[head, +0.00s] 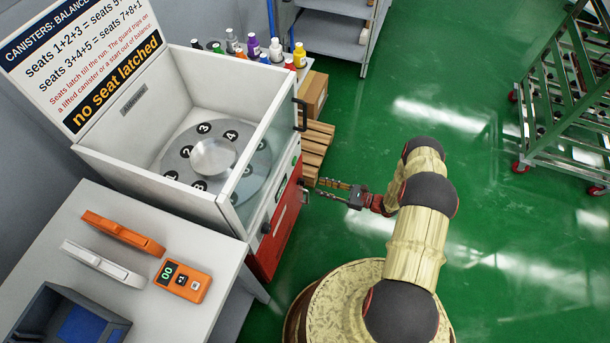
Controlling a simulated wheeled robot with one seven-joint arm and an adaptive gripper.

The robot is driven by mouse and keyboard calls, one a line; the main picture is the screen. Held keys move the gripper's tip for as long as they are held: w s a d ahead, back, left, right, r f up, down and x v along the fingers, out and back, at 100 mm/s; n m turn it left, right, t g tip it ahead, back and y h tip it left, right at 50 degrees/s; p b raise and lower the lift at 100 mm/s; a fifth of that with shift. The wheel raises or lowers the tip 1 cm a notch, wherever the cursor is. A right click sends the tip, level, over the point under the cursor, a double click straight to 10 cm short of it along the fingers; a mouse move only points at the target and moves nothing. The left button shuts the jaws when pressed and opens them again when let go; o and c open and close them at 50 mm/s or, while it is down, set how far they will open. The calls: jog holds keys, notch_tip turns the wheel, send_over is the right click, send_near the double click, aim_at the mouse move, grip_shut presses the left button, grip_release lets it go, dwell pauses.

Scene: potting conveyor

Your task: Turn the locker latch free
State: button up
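The red locker (273,240) forms the lower front of the white machine. A small dark latch-like part (303,193) sticks out at the right end of its front face; its exact shape and turn are too small to tell. My gripper (317,187) reaches in from the right, with its fingers pointing left at this part. The two fingers look spread with a gap between them, and nothing shows held. The fingertips are close to the part; I cannot tell whether they touch it.
The white machine (110,157) has a clear front guard with a dark handle (300,114) and a numbered disc (180,150) inside. A table (60,240) at left holds an orange meter (183,280). A wooden pallet (316,145) lies behind the gripper. Green floor at right is open before a rack (560,110).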

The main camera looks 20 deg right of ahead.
aim_at(301, 182)
jog(key=b+x, duration=0.2)
jog(key=x, duration=0.5)
jog(key=shift+w+a+r, duration=0.15)
jog(key=shift+a+r, duration=0.2)
jog(key=shift+r, duration=0.05)
jog(key=shift+c, duration=1.3)
jog(key=c, duration=0.4)
grip_shut()
